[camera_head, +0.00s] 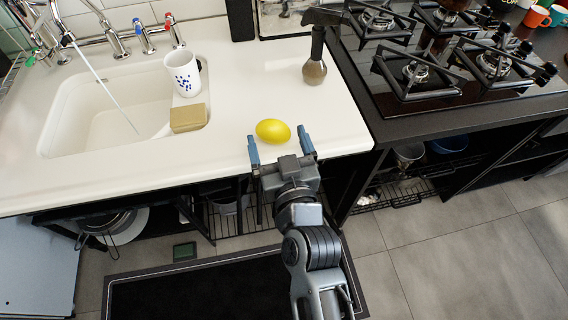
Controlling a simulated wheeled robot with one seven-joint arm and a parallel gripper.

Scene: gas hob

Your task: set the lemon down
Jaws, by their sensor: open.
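The yellow lemon (273,131) rests on the white countertop (335,122) near its front edge, right of the sink. My gripper (279,146) is open at the counter's front edge. Its two blue-grey fingers are spread, one to the left of the lemon and one to the right. The lemon is just beyond the fingertips or between them; I cannot tell exactly. Nothing is seen held in the jaws.
A white cup with blue spots (183,74) and a tan sponge-like block (188,117) stand by the sink (107,110). A brown bottle (315,62) stands behind the lemon to the right. The black gas hob (440,65) is at right. Bare counter surrounds the lemon.

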